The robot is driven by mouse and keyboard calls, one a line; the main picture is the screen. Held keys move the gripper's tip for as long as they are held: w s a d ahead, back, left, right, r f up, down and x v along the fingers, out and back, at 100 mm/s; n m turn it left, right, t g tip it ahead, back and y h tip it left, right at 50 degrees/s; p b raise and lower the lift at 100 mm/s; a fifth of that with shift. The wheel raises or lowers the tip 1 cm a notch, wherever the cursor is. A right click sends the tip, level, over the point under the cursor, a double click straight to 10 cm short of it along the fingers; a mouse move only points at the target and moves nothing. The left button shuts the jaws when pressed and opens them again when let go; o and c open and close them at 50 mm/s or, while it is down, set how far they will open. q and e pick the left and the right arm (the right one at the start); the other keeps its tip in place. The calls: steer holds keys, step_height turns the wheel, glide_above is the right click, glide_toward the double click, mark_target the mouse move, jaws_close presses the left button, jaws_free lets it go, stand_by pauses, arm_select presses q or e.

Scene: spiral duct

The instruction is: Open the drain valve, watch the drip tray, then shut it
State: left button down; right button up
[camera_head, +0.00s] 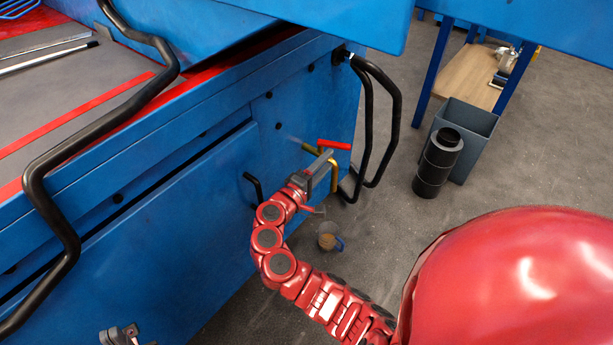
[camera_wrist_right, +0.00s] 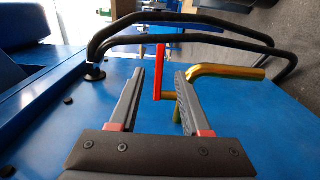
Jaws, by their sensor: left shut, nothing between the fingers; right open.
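The drain valve has a red lever (camera_head: 335,144) and a brass pipe (camera_head: 309,148) coming out of the blue machine side. In the right wrist view the red lever (camera_wrist_right: 159,62) stands between the fingertips of my right gripper (camera_wrist_right: 160,73), with the bent brass pipe (camera_wrist_right: 230,72) beyond the right finger. My right gripper (camera_head: 326,160) is open at the valve in the head view; contact with the lever cannot be told. A small round container (camera_head: 328,241) with brown contents is on the floor below, perhaps the drip tray. My left gripper (camera_head: 121,334) is shut and empty, low at the bottom edge.
Black bent handrails (camera_head: 395,115) flank the valve on the right. A grey bin (camera_head: 468,130) and a black cylinder (camera_head: 436,160) stand on the floor further right. Blue panels (camera_head: 300,20) overhang at the top. The grey floor between machine and bin is mostly clear.

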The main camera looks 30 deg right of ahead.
steer(key=p+v, duration=0.1)
steer(key=v, duration=0.8)
steer(key=shift+p, duration=0.4)
